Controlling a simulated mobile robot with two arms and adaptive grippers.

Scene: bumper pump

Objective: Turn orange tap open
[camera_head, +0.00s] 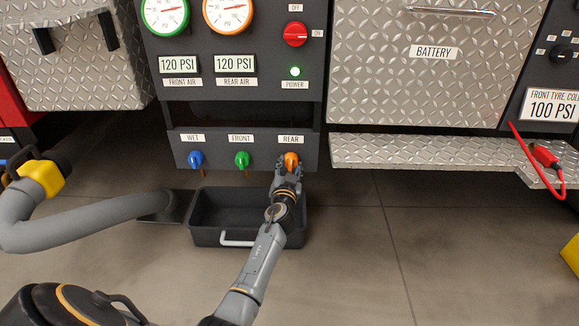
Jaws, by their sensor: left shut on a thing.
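The orange tap (291,158) sits under the REAR label at the right end of the row of taps on the dark panel. My left gripper (289,168) is at the tap from below and is shut on it. The fingers hide the tap's lower part, so its exact turn angle is hard to tell. My right gripper is not in view.
A green tap (242,159) and a blue tap (196,159) sit to the left on the same panel. A black tray (206,236) with a white handle stands on the floor below. A grey hose (90,222) lies at left. A metal ledge (430,153) juts out at right.

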